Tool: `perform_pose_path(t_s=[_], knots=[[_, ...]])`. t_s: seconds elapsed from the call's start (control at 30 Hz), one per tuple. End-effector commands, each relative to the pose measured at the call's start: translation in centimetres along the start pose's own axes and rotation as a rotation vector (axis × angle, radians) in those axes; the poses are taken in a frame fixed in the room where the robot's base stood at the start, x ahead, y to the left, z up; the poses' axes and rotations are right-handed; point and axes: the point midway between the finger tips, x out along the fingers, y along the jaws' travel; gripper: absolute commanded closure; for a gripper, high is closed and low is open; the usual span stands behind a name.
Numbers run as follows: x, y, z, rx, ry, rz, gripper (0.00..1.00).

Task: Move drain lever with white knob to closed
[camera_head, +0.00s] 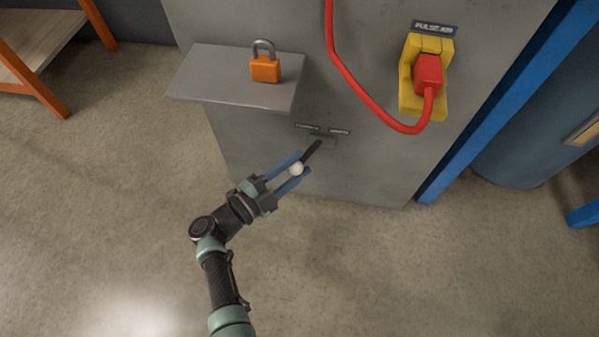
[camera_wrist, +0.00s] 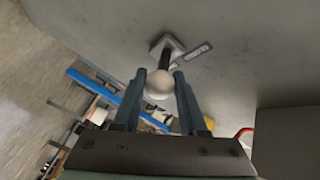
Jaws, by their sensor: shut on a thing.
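The drain lever (camera_head: 312,151) is a short dark bar on the lower front of the grey cabinet, with a round white knob (camera_head: 296,169) at its outer end. In the head view the lever slants down and left from its mount, below two small dark label plates (camera_head: 322,130) too small to read. My gripper (camera_head: 302,164) has its blue fingers on both sides of the knob and is shut on it. In the wrist view the white knob (camera_wrist: 159,84) sits between the fingertips, with the lever's square mount (camera_wrist: 166,47) behind it.
A grey shelf (camera_head: 205,78) sticks out from the cabinet above left, with an orange padlock (camera_head: 265,68) on it. A red cable (camera_head: 365,98) hangs from a red plug (camera_head: 428,73) in a yellow socket at right. A blue post (camera_head: 500,105) stands further right. The floor below is clear.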

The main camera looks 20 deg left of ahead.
Motion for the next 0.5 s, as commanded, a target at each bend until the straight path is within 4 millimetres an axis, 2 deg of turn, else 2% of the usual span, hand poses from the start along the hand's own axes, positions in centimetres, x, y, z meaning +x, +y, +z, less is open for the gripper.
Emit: perform_pose_path(t_s=[0.1, 0.5], knots=[[-0.13, 0.03, 0.63, 0.001, 0.029, 0.022, 1.0], [-0.09, -0.31, 0.66, 0.0, 0.062, 0.047, 1.0]])
